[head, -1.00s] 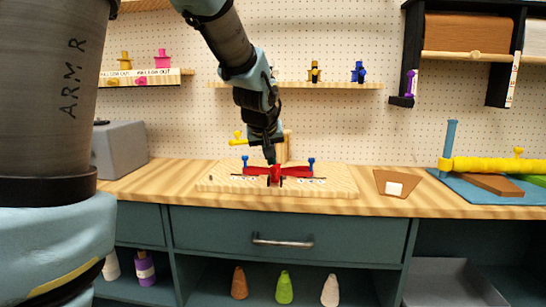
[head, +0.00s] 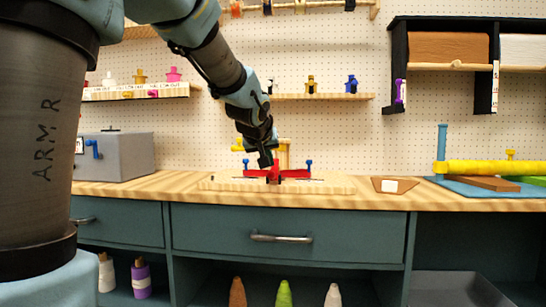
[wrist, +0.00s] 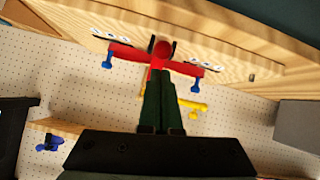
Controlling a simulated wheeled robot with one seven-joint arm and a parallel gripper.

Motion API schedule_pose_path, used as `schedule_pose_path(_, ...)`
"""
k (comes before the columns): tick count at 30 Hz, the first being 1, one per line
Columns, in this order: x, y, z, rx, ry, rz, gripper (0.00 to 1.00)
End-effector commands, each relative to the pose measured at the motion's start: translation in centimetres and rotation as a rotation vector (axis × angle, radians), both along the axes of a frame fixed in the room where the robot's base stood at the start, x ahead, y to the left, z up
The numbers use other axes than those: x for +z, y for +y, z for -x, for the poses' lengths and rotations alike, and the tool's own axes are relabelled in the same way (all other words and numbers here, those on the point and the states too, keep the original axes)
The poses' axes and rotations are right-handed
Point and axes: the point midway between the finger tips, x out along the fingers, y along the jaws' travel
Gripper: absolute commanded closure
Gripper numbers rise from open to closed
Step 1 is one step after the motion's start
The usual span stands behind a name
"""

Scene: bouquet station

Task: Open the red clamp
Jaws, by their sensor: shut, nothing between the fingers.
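The red clamp (head: 291,173) lies on a pale wooden board (head: 225,184) on the bench, with blue posts at its two ends. In the wrist view the red clamp (wrist: 128,52) spans the upper middle, with a round red knob at its centre. My gripper (head: 266,161) comes down from the upper left to the middle of the clamp. In the wrist view my gripper (wrist: 158,78) has its dark fingers together and empty, with the tips close to the clamp's centre. I cannot tell whether they touch it.
A yellow clamp-like part (head: 240,147) stands behind the red one. A grey box (head: 125,157) stands at the left.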

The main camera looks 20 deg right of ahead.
Motion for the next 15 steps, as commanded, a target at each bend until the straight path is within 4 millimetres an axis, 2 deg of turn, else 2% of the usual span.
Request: schedule_pose_path(15, -1.28, 0.21, 0.4, 0.0, 0.002, -0.001, 1.0)
